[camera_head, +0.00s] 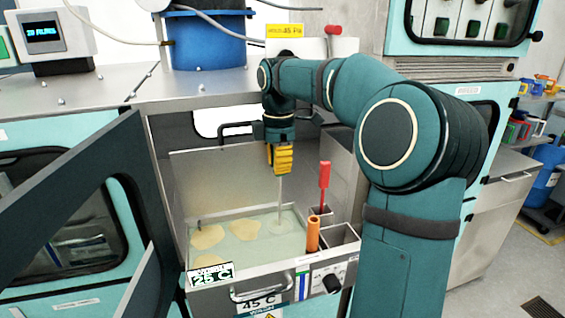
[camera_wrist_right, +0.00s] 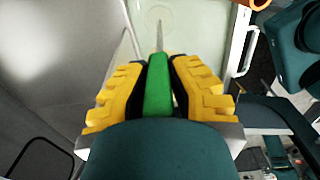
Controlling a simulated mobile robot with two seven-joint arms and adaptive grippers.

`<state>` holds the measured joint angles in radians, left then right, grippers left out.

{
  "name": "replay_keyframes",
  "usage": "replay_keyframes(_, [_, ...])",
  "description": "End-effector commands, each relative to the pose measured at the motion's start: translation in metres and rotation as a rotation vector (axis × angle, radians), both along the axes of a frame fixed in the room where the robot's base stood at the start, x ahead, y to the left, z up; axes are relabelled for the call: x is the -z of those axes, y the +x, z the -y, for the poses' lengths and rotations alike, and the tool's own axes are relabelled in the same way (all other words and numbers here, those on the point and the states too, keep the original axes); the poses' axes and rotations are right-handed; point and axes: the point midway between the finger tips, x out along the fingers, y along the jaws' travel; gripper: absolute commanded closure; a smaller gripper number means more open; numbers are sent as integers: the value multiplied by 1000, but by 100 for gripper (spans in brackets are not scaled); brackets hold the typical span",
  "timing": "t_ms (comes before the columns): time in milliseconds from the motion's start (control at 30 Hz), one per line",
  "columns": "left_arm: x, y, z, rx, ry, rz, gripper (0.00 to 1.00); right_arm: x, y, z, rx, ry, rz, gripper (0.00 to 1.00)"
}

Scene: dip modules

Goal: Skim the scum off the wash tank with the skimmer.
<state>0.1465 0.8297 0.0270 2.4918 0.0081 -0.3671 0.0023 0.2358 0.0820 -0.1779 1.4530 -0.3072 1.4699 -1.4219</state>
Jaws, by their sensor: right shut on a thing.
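The wash tank (camera_head: 262,268) is an open steel bath of pale liquid, labelled 45 C. Several pale yellow scum patches (camera_head: 207,237) float in its left and middle part. My right gripper (camera_head: 282,172) is above the tank, shut on the green handle of the skimmer (camera_wrist_right: 158,85). The skimmer's thin rod (camera_head: 280,200) points down, and its pale round head shows faintly at the liquid, to the right of the scum. Whether scum lies on the head I cannot tell. My left gripper is not in view.
Holders at the tank's right side carry a red-handled tool (camera_head: 324,180) and an orange-handled one (camera_head: 313,235). A dark open door (camera_head: 75,190) stands at the left. A blue drum (camera_head: 208,40) stands on the bench behind.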

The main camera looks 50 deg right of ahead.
Motion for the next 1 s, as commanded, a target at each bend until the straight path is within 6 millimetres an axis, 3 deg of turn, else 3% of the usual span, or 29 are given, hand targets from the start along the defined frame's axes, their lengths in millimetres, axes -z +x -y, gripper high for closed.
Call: replay_keyframes(1000, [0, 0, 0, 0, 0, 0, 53, 0, 30, -48, -3, 1, 2, 100])
